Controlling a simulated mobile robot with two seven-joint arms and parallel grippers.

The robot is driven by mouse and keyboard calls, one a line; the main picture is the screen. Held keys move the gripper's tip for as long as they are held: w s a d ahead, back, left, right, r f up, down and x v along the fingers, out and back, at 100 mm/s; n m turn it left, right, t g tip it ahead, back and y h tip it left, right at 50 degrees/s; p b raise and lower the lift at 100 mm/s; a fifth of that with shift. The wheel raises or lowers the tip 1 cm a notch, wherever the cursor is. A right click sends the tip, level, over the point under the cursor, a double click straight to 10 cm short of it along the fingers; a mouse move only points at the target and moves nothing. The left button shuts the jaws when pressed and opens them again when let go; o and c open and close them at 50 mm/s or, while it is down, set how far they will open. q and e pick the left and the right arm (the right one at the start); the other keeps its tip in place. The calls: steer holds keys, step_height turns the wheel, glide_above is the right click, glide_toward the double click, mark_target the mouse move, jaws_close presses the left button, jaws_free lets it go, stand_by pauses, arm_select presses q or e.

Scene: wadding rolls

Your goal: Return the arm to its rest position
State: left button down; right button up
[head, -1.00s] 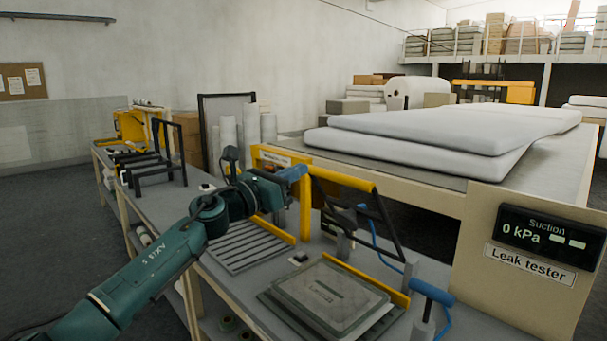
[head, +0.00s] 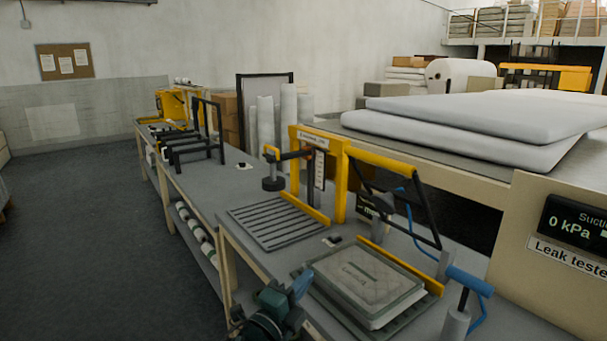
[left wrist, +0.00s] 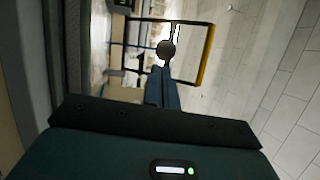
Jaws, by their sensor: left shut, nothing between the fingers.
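My left arm shows only at the bottom edge of the head view. Its gripper (head: 301,284) has blue fingers and is low in front of the workbench (head: 205,185), near the bench's front edge. In the left wrist view the blue fingers of the left gripper (left wrist: 158,75) are together with nothing between them. My right gripper is in neither view.
A leak tester (head: 555,250) stands at right. A pad in a tray (head: 365,280), a slatted plate (head: 275,222) and a yellow-framed press (head: 342,180) sit on the bench. White wadding slabs (head: 470,135) lie behind. Open floor (head: 80,240) is at left.

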arm_select(q)
steer(key=s+a+f+n+g+y, duration=0.2)
steer(key=s+a+f+n, duration=0.2)
steer(key=s+f+n, duration=0.3)
steer(key=s+a+f+n+g+y, duration=0.2)
steer(key=s+a+f+n, duration=0.3)
steer(key=s, duration=0.8)
steer(key=s+a+f+n+g+y, duration=0.1)
steer(key=s+a+f+n+y, duration=0.2)
steer(key=s+f+n, duration=0.6)
steer(key=shift+s+a+f+n+g+y, duration=0.35)
steer(key=shift+a+f, duration=0.2)
steer(key=shift+a, duration=0.7)
